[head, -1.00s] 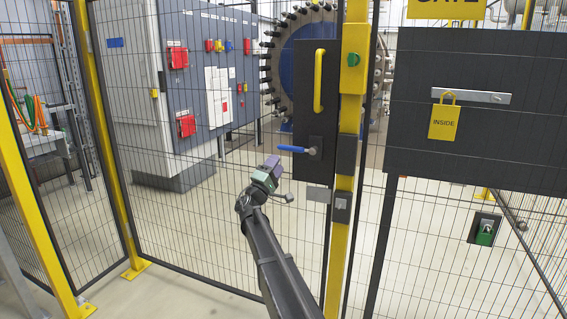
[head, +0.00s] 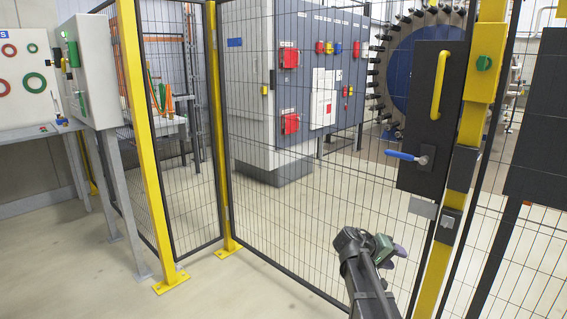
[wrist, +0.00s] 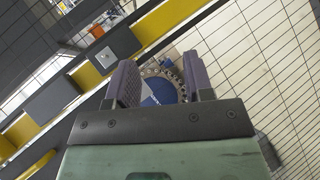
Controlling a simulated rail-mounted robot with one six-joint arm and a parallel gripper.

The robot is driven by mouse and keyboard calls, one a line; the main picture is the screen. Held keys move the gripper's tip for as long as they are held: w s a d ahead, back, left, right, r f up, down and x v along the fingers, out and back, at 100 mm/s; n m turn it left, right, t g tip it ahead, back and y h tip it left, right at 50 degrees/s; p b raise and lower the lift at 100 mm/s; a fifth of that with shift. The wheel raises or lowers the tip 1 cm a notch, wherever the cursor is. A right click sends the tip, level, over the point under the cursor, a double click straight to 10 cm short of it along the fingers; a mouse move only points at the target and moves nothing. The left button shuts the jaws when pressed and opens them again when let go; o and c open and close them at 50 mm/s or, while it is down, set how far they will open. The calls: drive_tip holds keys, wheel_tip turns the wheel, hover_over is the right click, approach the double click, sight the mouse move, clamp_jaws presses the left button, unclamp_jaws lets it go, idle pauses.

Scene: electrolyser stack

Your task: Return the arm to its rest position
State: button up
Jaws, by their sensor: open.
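My gripper (head: 394,252) is low in front of the mesh fence in the head view, below and left of the gate's lock plate. In the wrist view its two purple-grey fingers (wrist: 160,84) stand apart with nothing between them. Beyond the fingers, the blue round stack end (wrist: 160,92) shows in the gap, behind the mesh. My arm (head: 368,290) reaches up from the bottom edge of the head view.
The gate has a dark plate (head: 428,160) with a blue lever (head: 405,156) and yellow handle (head: 438,85). A yellow post (head: 474,130) stands right of it. Grey cabinets (head: 265,90) are behind the mesh. Open floor (head: 90,260) lies left.

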drive_tip(key=s+a+f+g+y, duration=0.1)
drive_tip(key=s+a+f+y, duration=0.3)
drive_tip(key=s, duration=0.4)
drive_tip(key=s+a+f+g+y, duration=0.1)
drive_tip(key=s+a+f+y, duration=0.1)
drive_tip(key=s+a+y, duration=0.35)
drive_tip(key=s+a+f+y, duration=0.3)
drive_tip(key=s+a, duration=0.4)
drive_tip(key=s, duration=0.2)
wheel_tip(320, 180, up, 26)
drive_tip(key=p, duration=2.5)
drive_tip(key=shift+w+d+f+n, duration=0.2)
drive_tip(key=shift+w+f+n, duration=0.05)
drive_tip(key=shift+n, duration=0.05)
drive_tip(key=shift+h, duration=0.25)
wheel_tip(320, 180, up, 12)
drive_tip(key=p, duration=1.2)
